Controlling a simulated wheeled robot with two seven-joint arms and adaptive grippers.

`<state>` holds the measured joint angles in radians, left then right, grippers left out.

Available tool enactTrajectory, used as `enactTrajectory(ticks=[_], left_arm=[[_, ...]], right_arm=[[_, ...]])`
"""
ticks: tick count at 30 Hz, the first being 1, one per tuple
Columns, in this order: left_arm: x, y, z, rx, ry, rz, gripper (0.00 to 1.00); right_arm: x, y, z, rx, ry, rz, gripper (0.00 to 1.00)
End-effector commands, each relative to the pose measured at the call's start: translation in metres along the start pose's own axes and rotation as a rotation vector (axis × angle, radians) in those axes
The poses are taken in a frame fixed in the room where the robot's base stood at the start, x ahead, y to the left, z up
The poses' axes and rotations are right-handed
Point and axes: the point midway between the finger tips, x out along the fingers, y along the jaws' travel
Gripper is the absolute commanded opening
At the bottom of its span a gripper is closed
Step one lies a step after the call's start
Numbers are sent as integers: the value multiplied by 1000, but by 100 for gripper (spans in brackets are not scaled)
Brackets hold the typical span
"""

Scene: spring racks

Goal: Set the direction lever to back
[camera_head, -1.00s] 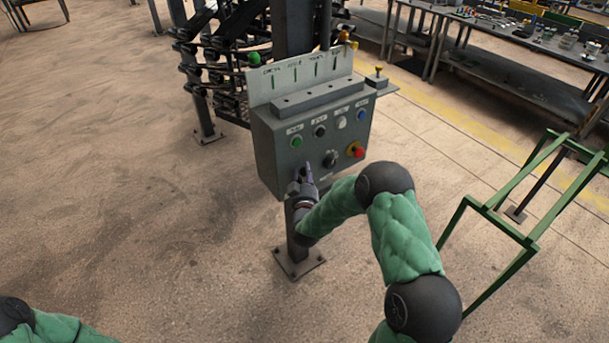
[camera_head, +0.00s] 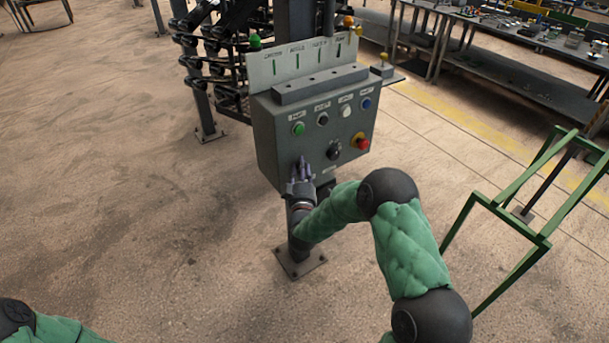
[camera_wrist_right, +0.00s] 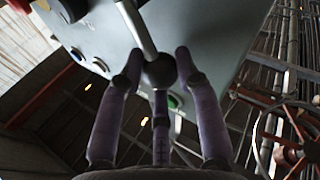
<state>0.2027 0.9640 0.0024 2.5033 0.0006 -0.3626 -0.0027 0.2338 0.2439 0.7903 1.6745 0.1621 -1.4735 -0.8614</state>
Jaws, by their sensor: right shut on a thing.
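The direction lever shows in the right wrist view as a pale metal rod (camera_wrist_right: 138,28) with a dark ball knob (camera_wrist_right: 160,71) at its end. The purple fingers of my right gripper stand around this knob and are shut on it. In the head view my right gripper (camera_head: 302,169) is at the lower left of the grey control box's front (camera_head: 268,135) and hides the lever. I cannot read any lever position marks. My left gripper is out of view; only part of my left arm shows at the lower left.
Above the gripper are a green button (camera_head: 298,129), black button (camera_head: 322,118), white button (camera_head: 346,111) and blue button (camera_head: 366,103). A rotary knob (camera_head: 333,150) and a red mushroom button (camera_head: 361,143) sit to the right. A green frame (camera_head: 541,241) stands at right. Floor at left is clear.

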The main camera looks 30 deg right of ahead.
Motion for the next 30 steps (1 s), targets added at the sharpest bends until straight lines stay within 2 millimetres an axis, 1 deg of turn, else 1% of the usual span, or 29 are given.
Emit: enactTrajectory(ticks=[1, 3, 9, 12, 19, 30], left_arm=[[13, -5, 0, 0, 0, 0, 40], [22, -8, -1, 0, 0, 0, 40], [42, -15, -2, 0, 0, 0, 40], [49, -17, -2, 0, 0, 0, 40], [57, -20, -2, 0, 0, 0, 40], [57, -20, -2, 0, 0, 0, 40]], right_arm=[[-2, -5, 5, -27, 22, 5, 0], [-4, -7, 5, -68, 46, 9, 0], [-8, -13, 4, -163, 108, 21, 0], [-9, -15, 4, -198, 130, 25, 0], [-11, -17, 3, -244, 160, 30, 0], [-11, -17, 2, -254, 166, 30, 0]])
